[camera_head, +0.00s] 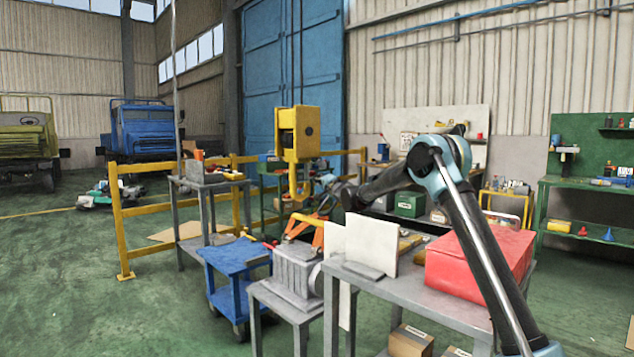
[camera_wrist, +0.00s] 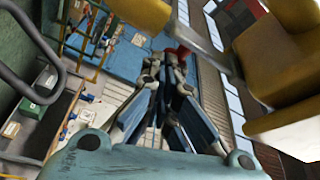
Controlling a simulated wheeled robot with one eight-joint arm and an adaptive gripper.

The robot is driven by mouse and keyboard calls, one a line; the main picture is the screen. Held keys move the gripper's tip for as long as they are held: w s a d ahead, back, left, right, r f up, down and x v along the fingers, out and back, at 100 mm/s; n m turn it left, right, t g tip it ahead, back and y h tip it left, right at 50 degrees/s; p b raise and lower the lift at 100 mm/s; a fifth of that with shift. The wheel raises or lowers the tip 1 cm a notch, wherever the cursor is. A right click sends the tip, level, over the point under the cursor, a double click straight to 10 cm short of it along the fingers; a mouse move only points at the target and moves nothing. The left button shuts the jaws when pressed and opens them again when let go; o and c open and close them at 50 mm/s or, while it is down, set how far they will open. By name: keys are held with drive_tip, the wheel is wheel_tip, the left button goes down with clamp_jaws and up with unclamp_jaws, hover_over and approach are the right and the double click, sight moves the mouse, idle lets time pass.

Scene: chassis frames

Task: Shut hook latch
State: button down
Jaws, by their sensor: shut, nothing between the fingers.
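A yellow hoist block (camera_head: 300,134) hangs in the middle of the head view, with a yellow hook (camera_head: 299,190) below it. In the wrist view, large yellow parts (camera_wrist: 280,60) fill the upper right, close to the camera. A small red piece (camera_wrist: 185,57) shows beside my fingertips; it looks like the hook's latch, but I cannot tell whether the fingers touch it. My gripper (camera_head: 322,183) is just right of the hook in the head view. In the wrist view, my gripper (camera_wrist: 165,66) is shut and empty. The latch is not clear in the head view.
A grey table (camera_head: 415,296) with a red box (camera_head: 480,258) and white panels (camera_head: 370,243) stands below my arm. A blue cart (camera_head: 235,258) and a grey stand (camera_head: 278,300) are left of it. Yellow railing (camera_head: 119,225) runs behind. Open green floor lies at left.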

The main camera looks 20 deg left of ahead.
drive_tip(key=shift+s+a, duration=0.2)
drive_tip(key=shift+s, duration=0.1)
idle(0.4)
